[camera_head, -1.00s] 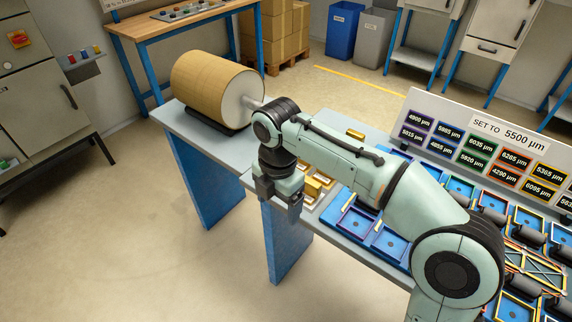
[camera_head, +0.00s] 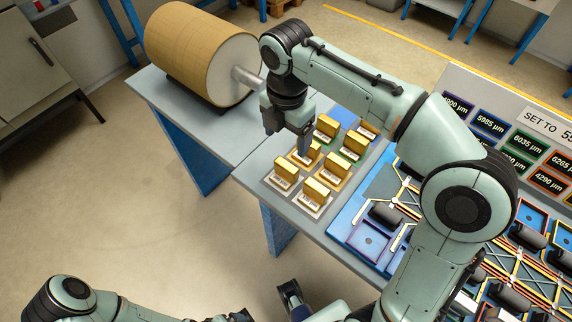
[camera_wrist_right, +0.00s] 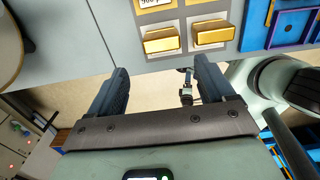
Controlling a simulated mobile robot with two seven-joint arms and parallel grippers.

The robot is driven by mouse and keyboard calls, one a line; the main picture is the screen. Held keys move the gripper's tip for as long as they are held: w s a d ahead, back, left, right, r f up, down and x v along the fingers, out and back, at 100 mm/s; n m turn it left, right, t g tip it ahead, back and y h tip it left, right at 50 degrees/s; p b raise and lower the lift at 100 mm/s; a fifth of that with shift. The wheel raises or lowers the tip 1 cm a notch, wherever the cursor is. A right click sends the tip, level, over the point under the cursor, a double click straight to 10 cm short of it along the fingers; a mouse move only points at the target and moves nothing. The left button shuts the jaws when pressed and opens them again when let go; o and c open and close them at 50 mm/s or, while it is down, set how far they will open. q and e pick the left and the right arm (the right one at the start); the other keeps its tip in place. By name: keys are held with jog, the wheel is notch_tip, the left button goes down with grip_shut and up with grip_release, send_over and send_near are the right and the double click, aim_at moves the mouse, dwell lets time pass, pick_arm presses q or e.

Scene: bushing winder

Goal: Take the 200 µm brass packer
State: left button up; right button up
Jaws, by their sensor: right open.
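Several brass packers stand on small labelled pads on the grey bench. The nearest ones are at the front left (camera_head: 286,172), front middle (camera_head: 317,191) and left middle (camera_head: 305,153). Their labels are too small to read in the head view, so I cannot tell which is 200 µm. My right gripper (camera_head: 288,138) points down over the left side of this group, empty. In the right wrist view its open fingers (camera_wrist_right: 162,85) are apart, with two packers (camera_wrist_right: 164,41) (camera_wrist_right: 212,34) beyond the tips; one label is cut off. My left gripper (camera_head: 240,315) is partly cut off at the bottom edge.
A large wound cylinder (camera_head: 200,55) lies on the bench at the left. Blue trays (camera_head: 366,240) with dark rollers and coloured frames lie to the right, before a board of µm labels (camera_head: 510,120). Open floor lies in front of the bench.

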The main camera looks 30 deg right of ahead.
jog(key=b, duration=0.1)
send_over(286, 165)
notch_tip(286, 165, down, 5)
jog(key=shift+d, duration=0.15)
jog(key=shift+w+f, duration=0.1)
jog(key=shift+f, duration=0.4)
jog(key=f+b, duration=0.1)
jog(key=f, duration=0.4)
jog(key=shift+a, duration=0.2)
jog(key=c, duration=0.9)
